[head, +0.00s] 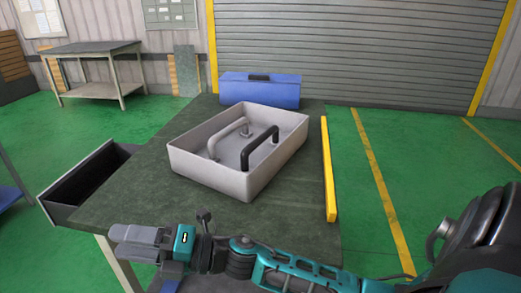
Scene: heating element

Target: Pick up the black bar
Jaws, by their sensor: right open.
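The black bar (258,147) is bent like a handle and stands in a grey open tray (236,182), toward its right side. A light grey bar (225,135) of similar shape stands to its left in the same tray. My right gripper (128,242) is at the lower left, over the near edge of the table and pointing left. It is open, holds nothing visible and is well apart from the tray and the black bar. My left gripper is not in view.
The tray stands on a dark green table (290,222). A blue toolbox (260,92) is behind the tray. A yellow strip (328,170) runs along the table's right edge. An open black drawer (90,180) sticks out at left. The tabletop between tray and gripper is clear.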

